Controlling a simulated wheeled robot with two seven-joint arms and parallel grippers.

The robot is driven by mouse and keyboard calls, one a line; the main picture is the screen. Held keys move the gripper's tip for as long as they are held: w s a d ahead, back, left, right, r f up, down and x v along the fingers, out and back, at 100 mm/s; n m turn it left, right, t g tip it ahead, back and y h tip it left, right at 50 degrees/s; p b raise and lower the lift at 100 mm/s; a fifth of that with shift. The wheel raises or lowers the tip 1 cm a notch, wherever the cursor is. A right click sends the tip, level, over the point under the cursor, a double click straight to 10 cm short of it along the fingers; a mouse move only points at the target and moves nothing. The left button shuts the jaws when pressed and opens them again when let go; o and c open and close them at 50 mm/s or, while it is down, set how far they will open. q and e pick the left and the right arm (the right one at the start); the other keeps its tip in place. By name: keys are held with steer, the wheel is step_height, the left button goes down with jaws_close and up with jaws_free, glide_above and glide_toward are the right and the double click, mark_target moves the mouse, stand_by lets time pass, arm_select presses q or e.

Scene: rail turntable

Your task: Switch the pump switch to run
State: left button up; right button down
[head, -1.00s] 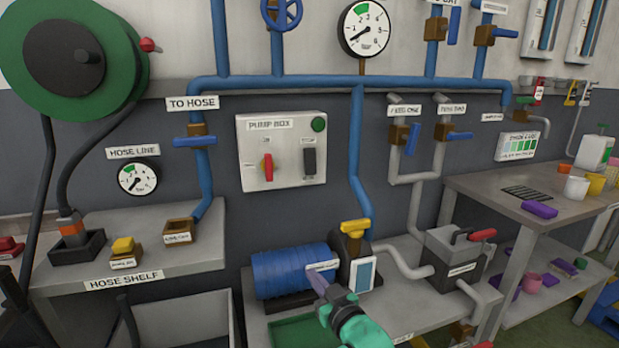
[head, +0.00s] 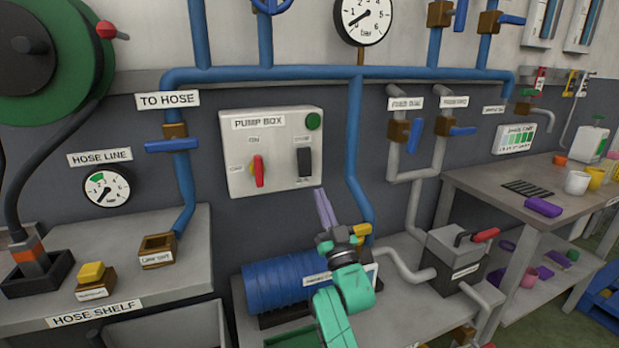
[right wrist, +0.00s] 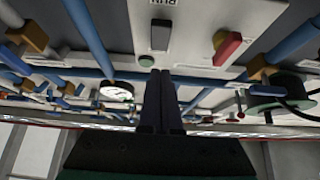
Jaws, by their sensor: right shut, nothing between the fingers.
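The pump box (head: 240,190) is a pale wall box with a green round button (head: 313,121) at its top right. Its black rocker switch (head: 304,161) sits at the right. A red knob (head: 258,171) sits at the left, between small labels. My right gripper (head: 321,192) is shut and empty, its fingers pointing up just below the box's lower right corner. In the right wrist view the black switch (right wrist: 161,36) shows upside down with a RUN label (right wrist: 162,3) beside it. It lies beyond the fingertips, apart from them. My left gripper is not in view.
A blue pipe (head: 355,150) runs down just right of the box. The blue pump motor (head: 270,285) lies below, behind my right arm. The hose shelf (head: 120,225) is at the left. A grey bench (head: 500,190) stands at the right. The wall directly below the box is bare.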

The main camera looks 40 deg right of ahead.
mark_target(305, 167)
steer(key=w, duration=0.2)
steer(key=w+d+r, duration=0.1)
steer(key=w, duration=0.1)
steer(key=w+d+r+p, duration=0.1)
steer(key=w, duration=0.2)
steer(key=shift+d, duration=0.2)
steer(key=shift+w+d+f, duration=0.1)
steer(key=shift+w+f, duration=0.05)
steer(key=shift+w, duration=0.15)
